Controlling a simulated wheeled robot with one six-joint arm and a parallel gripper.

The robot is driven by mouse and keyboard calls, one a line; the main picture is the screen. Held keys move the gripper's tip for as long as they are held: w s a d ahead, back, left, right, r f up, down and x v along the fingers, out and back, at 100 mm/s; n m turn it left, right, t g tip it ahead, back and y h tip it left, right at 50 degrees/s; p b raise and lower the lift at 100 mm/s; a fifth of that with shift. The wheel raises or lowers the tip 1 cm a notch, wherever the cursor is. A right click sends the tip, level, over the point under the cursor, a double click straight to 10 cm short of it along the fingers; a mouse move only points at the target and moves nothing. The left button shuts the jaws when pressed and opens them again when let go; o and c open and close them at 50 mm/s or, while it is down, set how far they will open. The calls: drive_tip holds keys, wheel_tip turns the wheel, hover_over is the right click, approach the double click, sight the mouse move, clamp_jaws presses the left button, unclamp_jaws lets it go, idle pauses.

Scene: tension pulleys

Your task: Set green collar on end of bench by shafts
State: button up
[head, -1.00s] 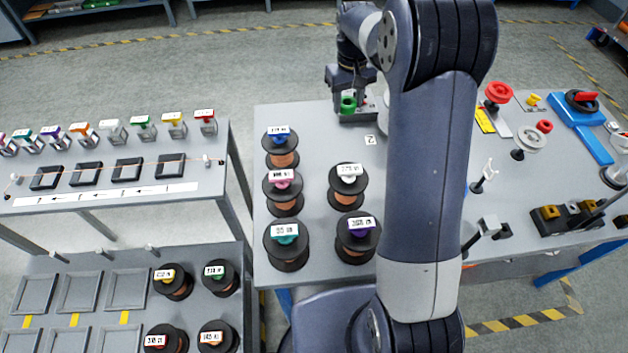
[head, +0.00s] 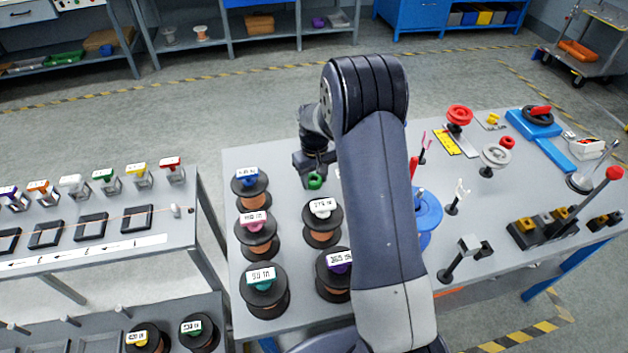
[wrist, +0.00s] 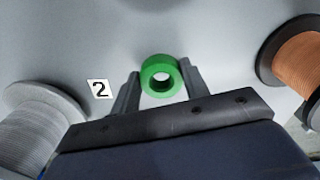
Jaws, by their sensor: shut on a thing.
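The green collar (head: 314,181) is a thick ring with a round hole. It also shows in the wrist view (wrist: 148,76), between the two finger tips, its hole facing the camera. My gripper (head: 315,177) is shut on it, with one finger on each side (wrist: 161,82). The arm hides part of the bench middle.
Several copper spools, one with a blue hub (head: 250,188), crowd the bench's left side. In the wrist view a silver spool (wrist: 35,115) is left and a "2" label (wrist: 99,89) lies near the collar. Red pulley (head: 459,114) and other fixtures fill the right side. The back-left top is clear.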

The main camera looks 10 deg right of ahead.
drive_tip(key=shift+f, duration=0.65)
drive_tip(key=shift+f, duration=0.15)
drive_tip(key=o, duration=1)
wheel_tip(320, 180, up, 12)
drive_tip(key=shift+r, duration=0.2)
